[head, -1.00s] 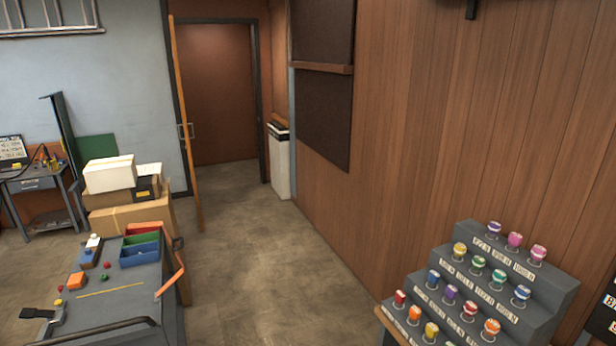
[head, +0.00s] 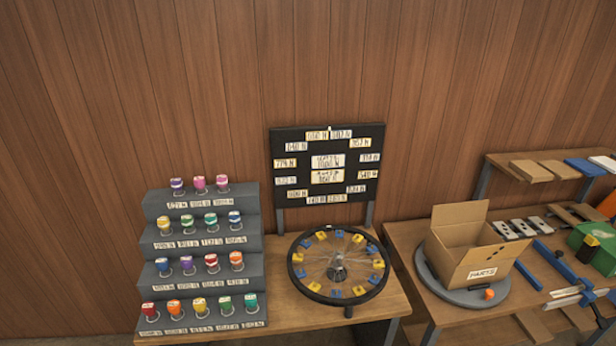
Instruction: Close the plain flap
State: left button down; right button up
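An open cardboard box (head: 462,262) with a "PARTS" label (head: 482,273) on its front stands on a grey round plate (head: 428,271) on the right-hand bench. One flap stands up at the back left (head: 459,223). Another flap (head: 498,265) lies toward the front right, with dark spots or holes near it. I cannot tell for sure which flap is the plain one. Neither of my grippers is in view.
A wheel with blue and yellow tags (head: 338,265) lies on the wooden bench left of the box. A stepped rack of coloured jars (head: 205,250) stands further left. An orange ball (head: 489,294) is beside the box. Blue clamps (head: 580,292) and a green case (head: 592,245) are at the right.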

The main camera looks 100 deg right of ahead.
aim_at(444, 214)
jog(key=z, duration=4.15)
